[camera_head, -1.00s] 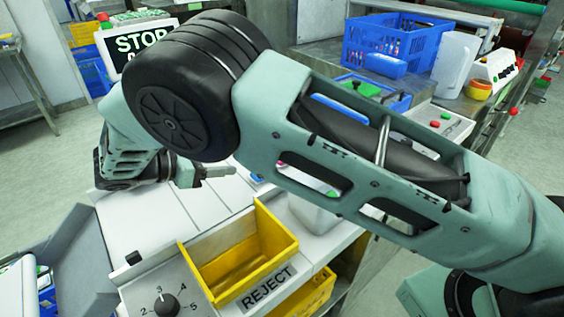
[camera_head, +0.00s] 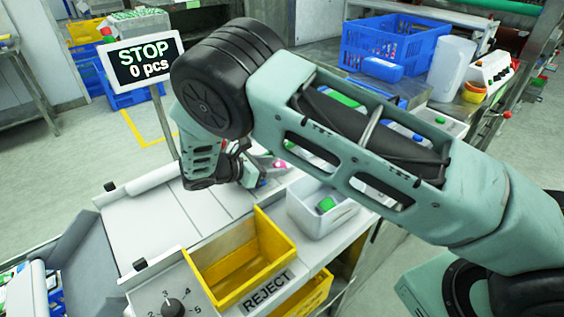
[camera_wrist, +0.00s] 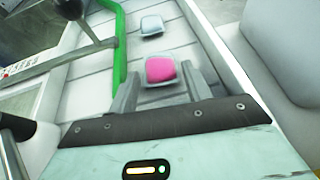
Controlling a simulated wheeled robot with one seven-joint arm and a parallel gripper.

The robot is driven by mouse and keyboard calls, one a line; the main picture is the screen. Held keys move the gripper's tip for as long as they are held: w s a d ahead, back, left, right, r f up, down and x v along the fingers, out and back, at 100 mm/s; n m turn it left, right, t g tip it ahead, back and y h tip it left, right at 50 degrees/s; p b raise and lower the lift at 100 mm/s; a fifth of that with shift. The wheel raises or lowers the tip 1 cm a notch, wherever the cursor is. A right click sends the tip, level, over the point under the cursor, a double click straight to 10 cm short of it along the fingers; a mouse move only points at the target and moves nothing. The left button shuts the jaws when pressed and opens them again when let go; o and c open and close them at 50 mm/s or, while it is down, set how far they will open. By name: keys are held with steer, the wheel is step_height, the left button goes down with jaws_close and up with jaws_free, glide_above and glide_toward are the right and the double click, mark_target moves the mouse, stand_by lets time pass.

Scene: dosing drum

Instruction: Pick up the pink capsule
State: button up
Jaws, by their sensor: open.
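The pink capsule (camera_wrist: 161,69) lies in a pale square pocket on a light slatted surface in the wrist view. My gripper (camera_wrist: 161,82) is open, with one finger to the left and one to the right of the capsule. The fingers look empty, and I cannot tell how high they are above it. A light blue capsule (camera_wrist: 152,25) lies in another pocket beyond the pink one. In the head view my gripper (camera_head: 258,175) is small and partly hidden by my arm, near a bit of pink.
A green rail (camera_wrist: 119,45) runs left of the pockets. In the head view a white bin (camera_head: 312,222) holds a green piece. A yellow reject bin (camera_head: 280,243) and a dial (camera_head: 172,308) stand in front. A sign (camera_head: 143,62) reads STOP, 0 pcs. Blue crates (camera_head: 392,45) stand behind.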

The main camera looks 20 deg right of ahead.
steer(key=shift+w+d+f, duration=0.1)
steer(key=shift+d+f, duration=0.25)
steer(key=shift+d, duration=0.3)
steer(key=c, duration=0.7)
steer(key=shift+r, duration=0.1)
